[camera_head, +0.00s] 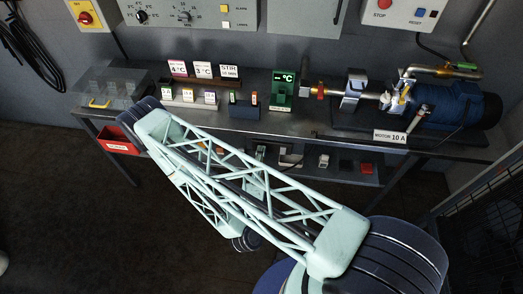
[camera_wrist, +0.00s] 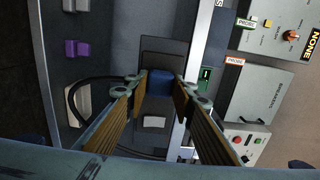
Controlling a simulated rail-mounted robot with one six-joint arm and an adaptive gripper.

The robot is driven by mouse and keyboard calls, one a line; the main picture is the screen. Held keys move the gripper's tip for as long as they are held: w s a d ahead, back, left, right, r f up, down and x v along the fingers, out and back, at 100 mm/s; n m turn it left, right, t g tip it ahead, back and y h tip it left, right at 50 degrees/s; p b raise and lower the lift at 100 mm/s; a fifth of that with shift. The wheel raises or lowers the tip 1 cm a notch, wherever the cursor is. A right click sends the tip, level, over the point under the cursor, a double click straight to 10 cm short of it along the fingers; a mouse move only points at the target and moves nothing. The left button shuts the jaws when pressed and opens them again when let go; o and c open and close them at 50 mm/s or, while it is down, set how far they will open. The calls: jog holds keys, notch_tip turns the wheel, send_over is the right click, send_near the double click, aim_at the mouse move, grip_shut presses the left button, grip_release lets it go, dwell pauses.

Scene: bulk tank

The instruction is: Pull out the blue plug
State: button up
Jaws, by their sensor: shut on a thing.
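The blue plug (camera_wrist: 160,83) shows as a small blue block in the middle of the wrist view. It sits between the tips of my gripper (camera_wrist: 160,86), which is shut on it. Behind the plug is a dark panel or base (camera_wrist: 163,50). I cannot tell whether the plug is still seated in anything. In the head view my pale green arm crosses the middle, and my gripper and the plug cannot be made out there.
In the wrist view a black cable (camera_wrist: 72,92) loops near the left finger. A purple block (camera_wrist: 77,50) lies left and a pale block (camera_wrist: 153,122) between the fingers. A breaker box (camera_wrist: 262,90) is right. In the head view the blue motor (camera_head: 455,105) stands on the bench.

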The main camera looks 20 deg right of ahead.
jog(key=shift+p+v, duration=0.35)
jog(key=shift+v, duration=2.2)
dwell(0.4)
